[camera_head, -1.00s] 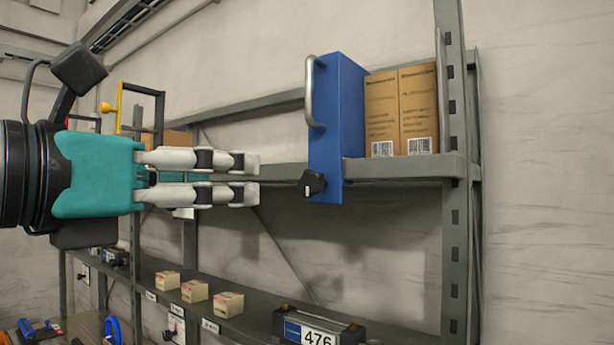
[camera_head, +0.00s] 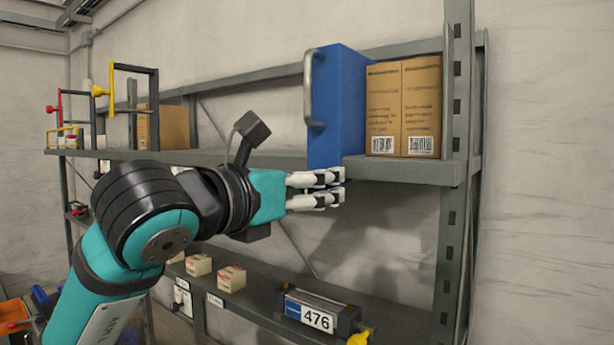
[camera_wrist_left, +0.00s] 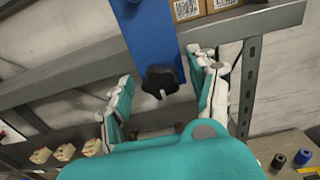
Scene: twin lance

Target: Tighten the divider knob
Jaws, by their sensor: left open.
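The blue divider (camera_head: 338,105) with a silver handle stands upright on the upper shelf, left of two cardboard boxes. Its black knob (camera_wrist_left: 161,82) shows in the left wrist view at the lower end of the blue panel (camera_wrist_left: 150,38); in the head view the gripper hides it. My left gripper (camera_head: 335,188) is at the divider's lower end, fingers pointing right. In the left wrist view the open fingers (camera_wrist_left: 165,100) are spread to either side of the knob, with gaps visible. Whether they touch it I cannot tell. My right gripper is not in view.
Cardboard boxes (camera_head: 403,105) stand right of the divider on the grey shelf (camera_head: 400,168). A lower shelf holds small cartons (camera_head: 231,278) and a device marked 476 (camera_head: 318,312). A grey slotted post (camera_head: 452,220) stands at the right.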

